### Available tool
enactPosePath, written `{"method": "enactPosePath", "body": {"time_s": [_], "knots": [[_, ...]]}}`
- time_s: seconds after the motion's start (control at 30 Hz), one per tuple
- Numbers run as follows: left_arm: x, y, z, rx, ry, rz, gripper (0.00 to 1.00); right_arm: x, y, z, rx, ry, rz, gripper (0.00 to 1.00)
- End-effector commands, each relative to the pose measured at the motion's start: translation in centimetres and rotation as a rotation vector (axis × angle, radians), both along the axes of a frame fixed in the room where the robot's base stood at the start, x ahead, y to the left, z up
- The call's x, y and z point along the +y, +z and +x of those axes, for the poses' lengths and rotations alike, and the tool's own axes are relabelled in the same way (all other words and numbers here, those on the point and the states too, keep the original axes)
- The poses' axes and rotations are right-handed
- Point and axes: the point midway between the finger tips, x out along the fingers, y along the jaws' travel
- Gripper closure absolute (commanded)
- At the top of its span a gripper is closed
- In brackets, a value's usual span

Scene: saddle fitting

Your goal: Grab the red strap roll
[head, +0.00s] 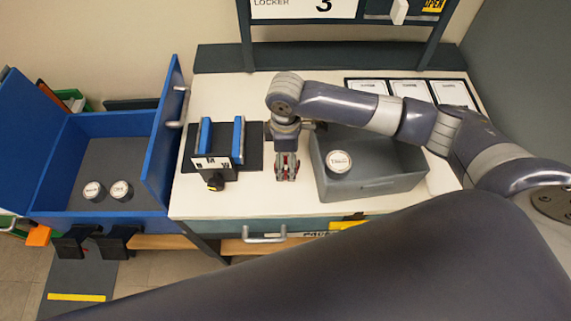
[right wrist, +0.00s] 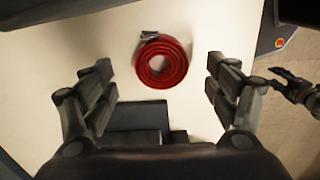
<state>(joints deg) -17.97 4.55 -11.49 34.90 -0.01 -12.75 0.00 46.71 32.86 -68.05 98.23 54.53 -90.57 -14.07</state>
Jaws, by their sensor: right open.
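The red strap roll (right wrist: 161,62) is a coiled red ring with a grey metal buckle at its upper left, lying flat on the white tabletop in the right wrist view. My right gripper (right wrist: 160,66) is open, with one finger on either side of the roll in the picture and clear gaps between. In the head view my right gripper (head: 287,177) points down at the table, with red showing between its fingers. A dark jointed part (right wrist: 295,90) at the right edge of the wrist view looks like my left gripper; its jaws are unclear.
A black fixture with blue jaws (head: 221,140) stands close left of the right gripper. A grey bin (head: 375,183) holding a white-topped round container (head: 339,162) is close on the right. A blue drawer (head: 100,215) with two similar containers is further left.

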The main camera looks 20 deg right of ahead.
Motion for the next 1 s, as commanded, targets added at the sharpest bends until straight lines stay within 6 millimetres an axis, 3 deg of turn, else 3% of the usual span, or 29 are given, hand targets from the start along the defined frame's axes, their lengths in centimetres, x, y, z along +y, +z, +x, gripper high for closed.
{"method": "enactPosePath", "body": {"time_s": [0.2,0.43,0.47,0.6,0.7,1.0], "knots": [[-0.3,0.9,3.2,-0.050,0.000,-0.006,0.60,0.0,-2.5,-0.1,0.001,0.001,-0.002,0.20],[-0.2,0.8,2.7,-0.041,0.000,-0.004,0.60,0.0,-2.8,0.0,-0.002,0.001,-0.001,0.20],[-0.2,0.7,2.6,-0.038,0.000,-0.004,0.60,0.0,-2.8,0.0,-0.001,0.001,0.000,0.22],[-0.1,0.7,1.6,-0.024,0.000,-0.002,0.60,0.0,-2.8,0.0,-0.001,0.001,0.000,0.54],[-0.1,0.7,1.3,-0.018,0.000,-0.002,0.60,0.0,-2.8,0.0,-0.001,0.001,-0.001,0.71],[-0.1,0.6,1.3,-0.020,0.001,-0.001,0.60,0.0,-2.7,0.0,-0.002,0.001,-0.001,0.71]]}}
